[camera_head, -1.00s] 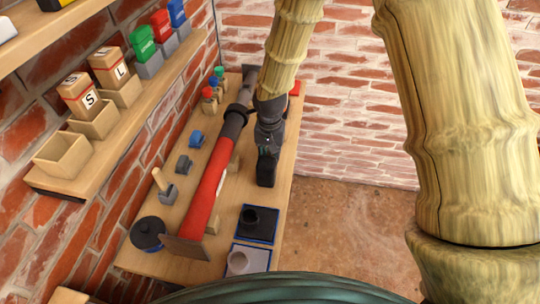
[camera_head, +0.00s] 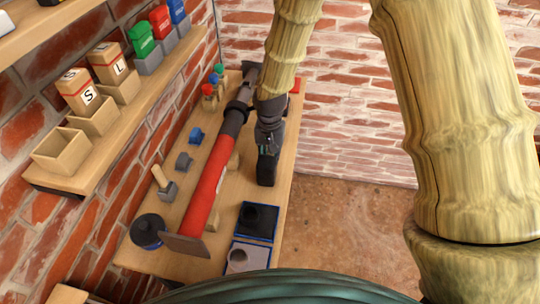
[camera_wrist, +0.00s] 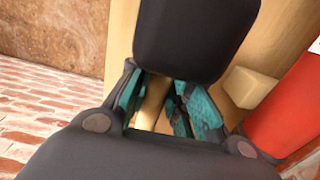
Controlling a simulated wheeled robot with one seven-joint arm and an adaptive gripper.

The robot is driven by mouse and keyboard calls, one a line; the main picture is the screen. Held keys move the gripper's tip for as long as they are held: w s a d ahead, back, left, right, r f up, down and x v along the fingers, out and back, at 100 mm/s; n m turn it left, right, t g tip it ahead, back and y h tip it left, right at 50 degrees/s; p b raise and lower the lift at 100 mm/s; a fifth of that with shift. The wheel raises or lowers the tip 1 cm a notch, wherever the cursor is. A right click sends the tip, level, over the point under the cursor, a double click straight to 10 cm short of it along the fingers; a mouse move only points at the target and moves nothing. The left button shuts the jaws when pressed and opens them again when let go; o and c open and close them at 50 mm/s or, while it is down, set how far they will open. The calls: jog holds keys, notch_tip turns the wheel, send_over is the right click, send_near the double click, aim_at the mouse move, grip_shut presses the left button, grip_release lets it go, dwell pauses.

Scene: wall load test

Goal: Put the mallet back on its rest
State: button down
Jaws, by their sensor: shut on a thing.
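My gripper (camera_head: 265,146) is shut, with its teal fingers (camera_wrist: 165,105) around a pale wooden handle (camera_wrist: 153,103) in the wrist view. This looks like the mallet. Its black, rounded block-shaped head (camera_wrist: 195,40) lies just beyond the fingers. In the head view the black head (camera_head: 266,170) hangs at the low end of my gripper, over the right part of the wooden bench. Much of the handle is hidden by my fingers. I cannot tell for sure which piece is the rest; wooden blocks (camera_head: 234,161) stand beside the red tube, one also near my gripper in the wrist view (camera_wrist: 250,88).
A long red tube (camera_head: 209,185) with dark ends lies along the bench (camera_head: 205,160), close left of my gripper. Two blue-edged trays (camera_head: 258,221) are at the near right. Small grey and blue pieces (camera_head: 184,162) and a black round pot (camera_head: 147,230) stand left. Shelves line the brick wall.

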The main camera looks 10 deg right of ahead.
jog(key=shift+f, duration=0.5)
jog(key=c, duration=0.6)
grip_release()
jog(key=shift+r+p, duration=2.75)
jog(key=shift+r, duration=1.3)
jog(key=shift+f, duration=0.1)
